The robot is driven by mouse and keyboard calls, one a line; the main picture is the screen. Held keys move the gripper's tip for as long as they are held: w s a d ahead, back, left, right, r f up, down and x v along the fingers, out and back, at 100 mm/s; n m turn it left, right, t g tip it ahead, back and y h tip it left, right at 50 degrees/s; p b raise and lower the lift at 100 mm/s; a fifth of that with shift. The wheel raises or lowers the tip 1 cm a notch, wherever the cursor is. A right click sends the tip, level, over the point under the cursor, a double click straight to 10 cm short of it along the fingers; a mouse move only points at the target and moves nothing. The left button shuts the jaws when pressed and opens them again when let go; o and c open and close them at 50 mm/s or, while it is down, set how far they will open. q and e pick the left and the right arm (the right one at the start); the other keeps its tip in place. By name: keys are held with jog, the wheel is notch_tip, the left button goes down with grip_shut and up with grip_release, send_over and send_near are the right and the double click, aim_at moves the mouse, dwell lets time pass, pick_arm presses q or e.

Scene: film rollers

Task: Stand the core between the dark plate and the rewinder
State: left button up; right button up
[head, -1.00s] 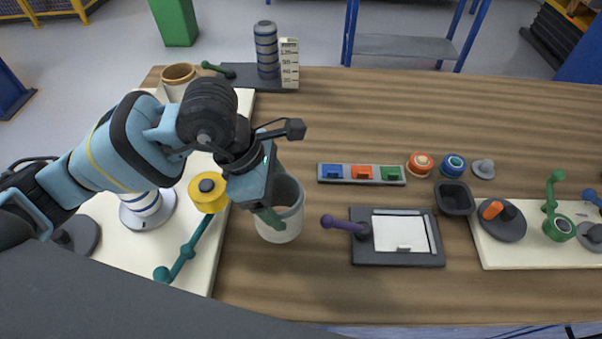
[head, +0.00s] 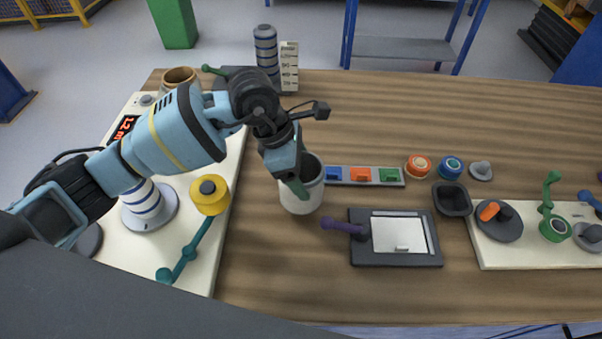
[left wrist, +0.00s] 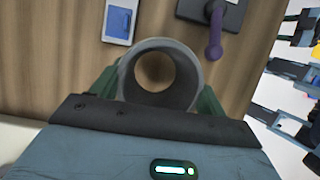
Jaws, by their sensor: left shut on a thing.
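My left gripper (head: 297,180) is shut on the core, a pale grey hollow tube (head: 301,200), gripping its sides. In the left wrist view, the tube (left wrist: 160,75) sits between the green fingers, its round opening facing the camera and wood showing through it. The core looks roughly upright; I cannot tell its height above the wood. The dark plate (head: 395,259), with a white sheet and purple lever, lies just right of and nearer than the core. A cream base (head: 232,215) at left carries a display, a yellow roller and a teal crank.
Behind and right of the core lies a grey strip (head: 345,182) with blue, orange and green blocks. An empty dark tray (head: 453,199) and another cream base (head: 500,255) with a green crank (head: 549,207) stand to the right.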

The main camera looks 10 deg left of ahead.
pick_arm(q)
jog(key=shift+f, duration=0.8)
jog(key=shift+f, duration=0.2)
jog(key=o, duration=1.2)
jog(key=shift+c, duration=0.2)
jog(key=v, duration=1.2)
jog(key=shift+r, duration=0.2)
jog(key=shift+s+f, duration=0.1)
jog(key=shift+s, duration=0.05)
